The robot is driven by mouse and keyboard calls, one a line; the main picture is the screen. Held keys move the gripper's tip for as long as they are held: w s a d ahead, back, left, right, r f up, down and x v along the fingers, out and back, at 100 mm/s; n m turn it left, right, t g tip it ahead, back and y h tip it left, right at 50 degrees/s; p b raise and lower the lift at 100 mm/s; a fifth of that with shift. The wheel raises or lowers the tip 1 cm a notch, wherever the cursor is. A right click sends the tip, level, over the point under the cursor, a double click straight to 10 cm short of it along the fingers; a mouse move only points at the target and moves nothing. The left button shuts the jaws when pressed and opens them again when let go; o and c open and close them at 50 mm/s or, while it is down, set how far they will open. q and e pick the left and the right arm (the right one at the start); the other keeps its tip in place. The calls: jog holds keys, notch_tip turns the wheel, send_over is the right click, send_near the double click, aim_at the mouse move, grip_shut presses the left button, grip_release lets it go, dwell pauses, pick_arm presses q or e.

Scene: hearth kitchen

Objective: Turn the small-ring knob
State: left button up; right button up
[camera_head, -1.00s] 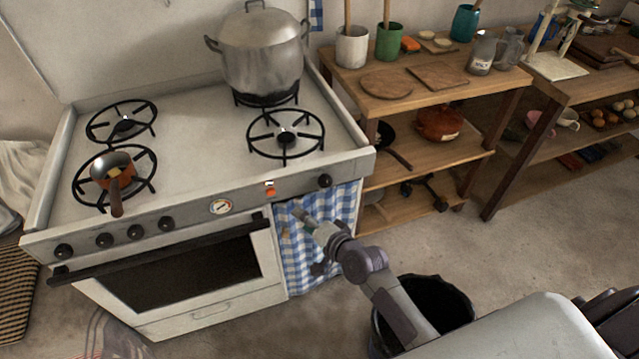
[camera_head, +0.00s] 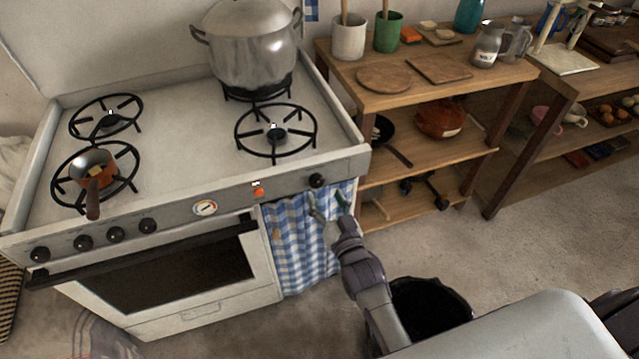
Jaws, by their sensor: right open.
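The white stove has several black knobs on its front panel (camera_head: 181,220). A lone knob (camera_head: 317,181) sits at the panel's right end, and a row of knobs (camera_head: 116,235) sits at the left. No label readable here tells which one belongs to the small ring. My right gripper (camera_head: 328,203) is open and empty, just below the lone knob in the picture, in front of the blue checked curtain. Its fingers are spread left and right; I cannot tell whether either touches the panel. My left gripper is not in view.
A large lidded pot (camera_head: 252,48) stands on the back right burner. A small orange pan (camera_head: 93,168) stands on the front left burner (camera_head: 128,188); the front right burner (camera_head: 275,150) is empty. Wooden shelves (camera_head: 438,162) stand close on the right. A black bin (camera_head: 432,297) stands below my arm.

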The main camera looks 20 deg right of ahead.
aim_at(319, 184)
jog(key=w, duration=0.5)
jog(key=shift+a, duration=0.1)
jog(key=c, duration=1.1)
jog(key=shift+c, duration=0.2)
